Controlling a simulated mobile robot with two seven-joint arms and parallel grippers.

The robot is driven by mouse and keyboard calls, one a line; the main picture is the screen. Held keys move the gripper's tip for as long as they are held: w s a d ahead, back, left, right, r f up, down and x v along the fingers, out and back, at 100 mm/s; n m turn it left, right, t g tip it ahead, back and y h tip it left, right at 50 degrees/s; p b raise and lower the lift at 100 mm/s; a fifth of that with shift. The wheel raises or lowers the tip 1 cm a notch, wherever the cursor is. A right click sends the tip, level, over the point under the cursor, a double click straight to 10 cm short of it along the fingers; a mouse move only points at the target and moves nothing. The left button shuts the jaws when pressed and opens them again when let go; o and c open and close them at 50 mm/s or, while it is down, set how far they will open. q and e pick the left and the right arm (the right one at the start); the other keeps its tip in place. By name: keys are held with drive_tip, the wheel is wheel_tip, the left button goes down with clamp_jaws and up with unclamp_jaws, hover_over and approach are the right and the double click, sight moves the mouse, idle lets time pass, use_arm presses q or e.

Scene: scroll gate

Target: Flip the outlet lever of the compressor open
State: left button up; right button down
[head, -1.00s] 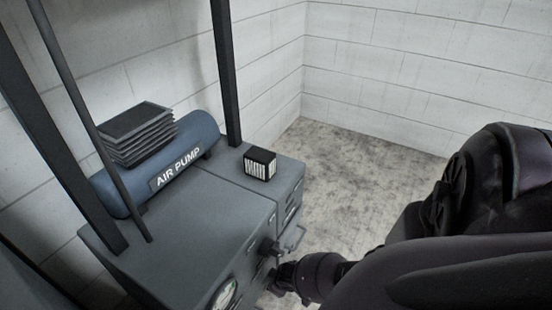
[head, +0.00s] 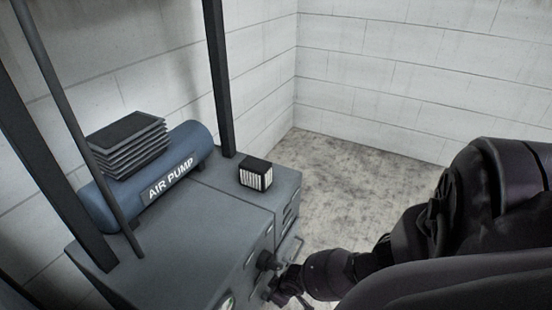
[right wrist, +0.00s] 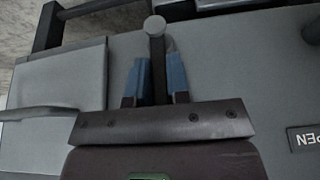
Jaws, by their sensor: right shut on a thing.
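The compressor is a grey cabinet (head: 180,235) with a blue tank (head: 175,170) marked AIR PUMP on top. In the right wrist view, a dark lever with a round grey knob (right wrist: 154,26) stands out from the grey panel (right wrist: 225,75). My right gripper (right wrist: 156,72) has its blue fingers on either side of the lever's dark shaft and is shut on it. In the head view, my right gripper (head: 276,291) is at the cabinet's front face, partly hidden by my own wrist. An upside-down label ending in PEN (right wrist: 304,138) is at the right wrist view's edge. My left gripper is not in view.
A black box with white stripes (head: 256,174) sits on the cabinet top. A dark knob (head: 268,260) sticks out of the front face, and a gauge (head: 228,303) shows partly below. Dark posts stand around the tank. Concrete floor lies clear to the right, before white block walls.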

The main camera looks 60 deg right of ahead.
drive_tip(key=shift+s, duration=0.1)
drive_tip(key=c, duration=1.2)
unclamp_jaws()
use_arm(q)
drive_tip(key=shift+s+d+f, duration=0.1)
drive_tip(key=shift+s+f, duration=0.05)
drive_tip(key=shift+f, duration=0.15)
use_arm(e)
drive_tip(key=shift+o, duration=0.6)
drive_tip(key=shift+r, duration=0.3)
drive_tip(key=w+p+v, duration=0.1)
drive_tip(key=p+v, duration=0.3)
drive_tip(key=v, duration=0.1)
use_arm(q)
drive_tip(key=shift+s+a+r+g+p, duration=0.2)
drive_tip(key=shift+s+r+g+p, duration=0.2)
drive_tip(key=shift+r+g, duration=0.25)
use_arm(e)
drive_tip(key=s+d, duration=0.1)
drive_tip(key=s, duration=1.1)
drive_tip(key=shift+s+f, duration=0.3)
drive_tip(key=shift+s, duration=0.1)
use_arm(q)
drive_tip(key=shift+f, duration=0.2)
use_arm(e)
drive_tip(key=shift+d, duration=0.1)
